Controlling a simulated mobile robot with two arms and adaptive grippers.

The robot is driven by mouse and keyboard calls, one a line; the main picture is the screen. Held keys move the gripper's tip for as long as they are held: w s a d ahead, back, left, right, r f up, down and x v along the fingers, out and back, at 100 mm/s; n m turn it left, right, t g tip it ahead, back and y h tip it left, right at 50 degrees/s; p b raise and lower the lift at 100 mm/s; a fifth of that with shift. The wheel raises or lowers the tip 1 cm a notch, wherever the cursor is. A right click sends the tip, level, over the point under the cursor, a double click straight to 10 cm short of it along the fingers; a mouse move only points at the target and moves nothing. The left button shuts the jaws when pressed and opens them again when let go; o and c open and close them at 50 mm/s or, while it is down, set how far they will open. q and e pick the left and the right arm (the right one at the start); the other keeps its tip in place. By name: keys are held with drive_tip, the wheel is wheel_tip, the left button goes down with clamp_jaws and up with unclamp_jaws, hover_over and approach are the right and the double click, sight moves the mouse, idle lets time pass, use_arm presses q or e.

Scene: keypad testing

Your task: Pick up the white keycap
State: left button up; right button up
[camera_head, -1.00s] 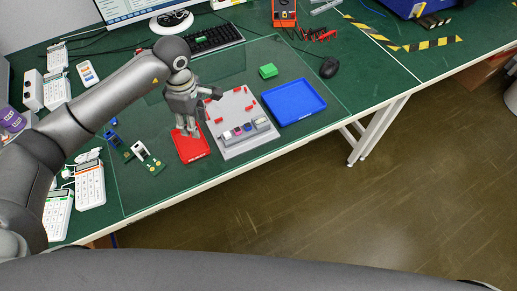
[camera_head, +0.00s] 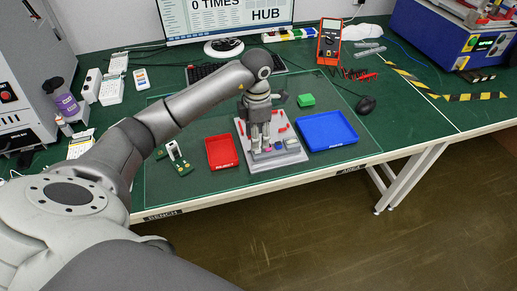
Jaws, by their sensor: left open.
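A grey fixture board (camera_head: 284,159) lies near the front of the bench, with a row of small keycaps along its front part. A pale keycap (camera_head: 291,142), which looks like the white one, is at the right end of that row. A purple keycap (camera_head: 267,149) and a reddish one (camera_head: 278,147) are to its left. My left gripper (camera_head: 261,146) points down over the left part of the row, open, to the left of the pale keycap. It hides some of the row. I cannot tell whether its fingertips touch anything. My right gripper is not in view.
A red tray (camera_head: 222,153) is left of the board and a blue tray (camera_head: 327,131) is right of it.

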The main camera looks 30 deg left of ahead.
use_arm(q)
drive_tip(key=f, duration=0.3)
drive_tip(key=f+p, duration=0.1)
drive_tip(key=shift+a+f, duration=0.25)
drive_tip(key=shift+f, duration=0.25)
drive_tip(key=shift+c, duration=0.4)
drive_tip(key=c, duration=0.7)
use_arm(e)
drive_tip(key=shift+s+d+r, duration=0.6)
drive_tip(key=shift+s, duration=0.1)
